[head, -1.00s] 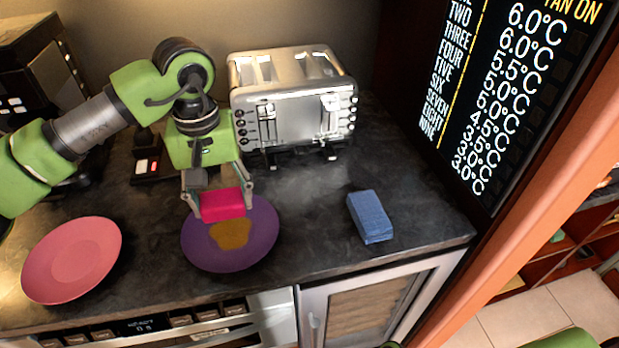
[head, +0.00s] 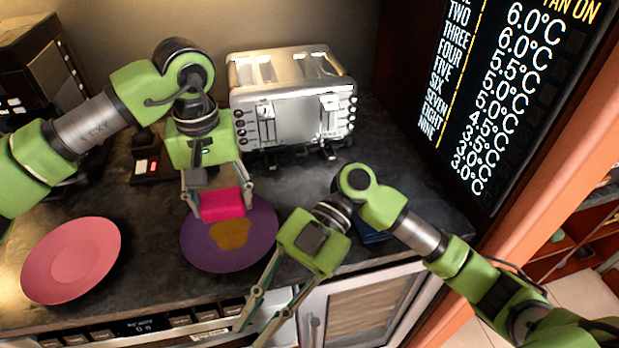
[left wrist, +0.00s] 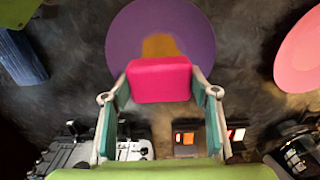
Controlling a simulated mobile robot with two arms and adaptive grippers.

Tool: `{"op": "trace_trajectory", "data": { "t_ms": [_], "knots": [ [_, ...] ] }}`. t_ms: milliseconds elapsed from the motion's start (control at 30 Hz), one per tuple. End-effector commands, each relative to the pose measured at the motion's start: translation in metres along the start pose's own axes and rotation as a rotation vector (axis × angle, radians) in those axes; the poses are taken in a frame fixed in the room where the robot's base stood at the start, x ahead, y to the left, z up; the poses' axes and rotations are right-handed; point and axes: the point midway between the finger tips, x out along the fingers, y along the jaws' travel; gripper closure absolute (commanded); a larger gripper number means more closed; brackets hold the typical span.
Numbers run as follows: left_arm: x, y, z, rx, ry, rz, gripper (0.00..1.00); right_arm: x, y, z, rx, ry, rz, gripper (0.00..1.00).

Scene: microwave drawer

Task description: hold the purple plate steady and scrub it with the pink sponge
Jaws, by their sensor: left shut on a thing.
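The purple plate (head: 262,230) lies flat on the dark counter with a yellow-brown stain (head: 230,235) on it. It also shows in the left wrist view (left wrist: 185,22). My left gripper (head: 222,204) is shut on the pink sponge (head: 223,204) at the plate's far edge. The sponge fills the space between the fingers in the left wrist view (left wrist: 160,79) and hides part of the plate and stain. Whether it touches the plate I cannot tell. My right gripper (head: 252,328) is open and empty, its fingers pointing down in front of the counter edge, right of and nearer than the plate.
A pink plate (head: 70,260) lies to the left. A silver toaster (head: 290,105) stands behind. A blue block (head: 370,236) is mostly hidden behind my right arm; it shows at left in the left wrist view (left wrist: 20,55). Cabinet fronts (head: 350,310) drop below the counter edge.

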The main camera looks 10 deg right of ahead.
Motion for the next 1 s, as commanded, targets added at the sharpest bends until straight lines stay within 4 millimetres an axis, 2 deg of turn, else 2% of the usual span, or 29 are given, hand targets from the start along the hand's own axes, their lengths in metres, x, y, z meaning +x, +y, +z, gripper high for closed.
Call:
{"op": "trace_trajectory", "data": {
  "t_ms": [33, 133, 300, 400, 500, 600, 700, 1000],
  "knots": [
    [0.0, 0.0, 0.0, 0.0, 0.0, 0.0, 0.63, -0.023, 0.01, 0.009, -0.106, -0.1, 0.021, 0.84],
    [0.0, 0.0, 0.0, 0.0, 0.0, 0.0, 0.63, -0.072, 0.032, 0.028, -0.324, -0.319, 0.05, 0.84],
    [0.0, 0.0, 0.0, 0.0, 0.0, 0.0, 0.63, -0.155, 0.06, 0.043, -0.597, -0.645, 0.045, 0.84],
    [0.0, 0.0, 0.0, 0.0, 0.0, 0.0, 0.63, -0.192, 0.07, 0.043, -0.694, -0.777, 0.027, 0.84],
    [0.0, 0.0, 0.0, 0.0, 0.0, 0.0, 0.63, -0.217, 0.075, 0.041, -0.752, -0.863, 0.011, 0.84],
    [0.0, 0.0, 0.0, 0.0, 0.0, 0.0, 0.63, -0.23, 0.077, 0.04, -0.782, -0.908, -0.001, 0.84],
    [0.0, 0.0, 0.0, 0.0, 0.0, 0.0, 0.63, -0.231, 0.08, 0.043, -0.792, -0.921, -0.006, 0.84],
    [0.0, 0.0, 0.0, 0.0, 0.0, 0.0, 0.63, -0.198, 0.095, 0.078, -0.792, -0.916, -0.007, 0.84]
  ]
}}
